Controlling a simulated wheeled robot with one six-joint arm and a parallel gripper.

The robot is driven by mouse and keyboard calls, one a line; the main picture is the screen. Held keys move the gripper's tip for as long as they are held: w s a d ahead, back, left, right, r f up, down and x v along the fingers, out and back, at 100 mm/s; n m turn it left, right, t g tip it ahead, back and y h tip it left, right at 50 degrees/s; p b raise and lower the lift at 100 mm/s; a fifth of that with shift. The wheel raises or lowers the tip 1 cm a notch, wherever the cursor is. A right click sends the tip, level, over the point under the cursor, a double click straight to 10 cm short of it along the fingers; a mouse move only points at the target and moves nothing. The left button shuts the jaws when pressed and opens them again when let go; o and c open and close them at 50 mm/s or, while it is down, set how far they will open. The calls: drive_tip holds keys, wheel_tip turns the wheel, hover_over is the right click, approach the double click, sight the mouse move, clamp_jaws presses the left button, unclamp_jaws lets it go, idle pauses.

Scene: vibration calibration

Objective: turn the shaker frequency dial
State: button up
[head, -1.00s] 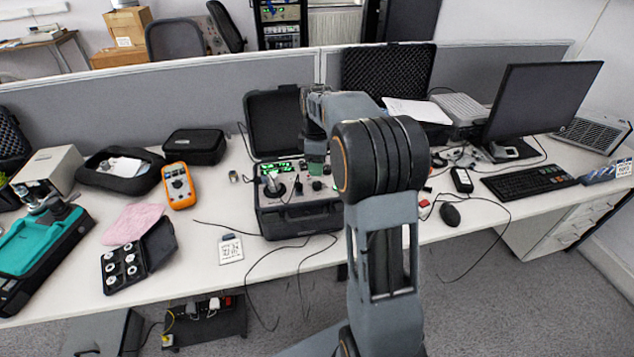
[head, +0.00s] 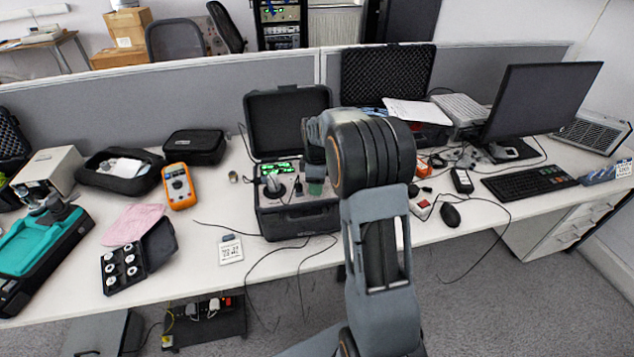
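The shaker unit (head: 300,222) is an open black case on the desk, with its lid (head: 287,121) raised at the back. Its panel shows a green-lit display (head: 280,169), a round grey shaker head (head: 272,185) at the left and small dark knobs, one of them at the panel's middle (head: 298,188). Which knob is the frequency dial I cannot tell. My gripper (head: 315,184) points down over the right part of the panel, with a greenish part at its lower end. My arm hides the panel's right side. The fingers are too small to tell open from shut, and contact is unclear.
An orange multimeter (head: 179,186) and a black pouch (head: 195,147) lie left of the case. A small white device (head: 230,250) lies in front, with loose cables nearby. At the right are a mouse (head: 450,215), a keyboard (head: 528,182) and a monitor (head: 541,100).

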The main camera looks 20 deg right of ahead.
drive_tip(key=c, duration=0.8)
drive_tip(key=shift+m, duration=0.3)
drive_tip(key=m, duration=0.3)
drive_tip(key=shift+m, duration=0.4)
drive_tip(key=m, duration=0.5)
drive_tip(key=shift+m+p, duration=0.3)
drive_tip(key=m, duration=0.5)
drive_tip(key=shift+m, duration=2.4)
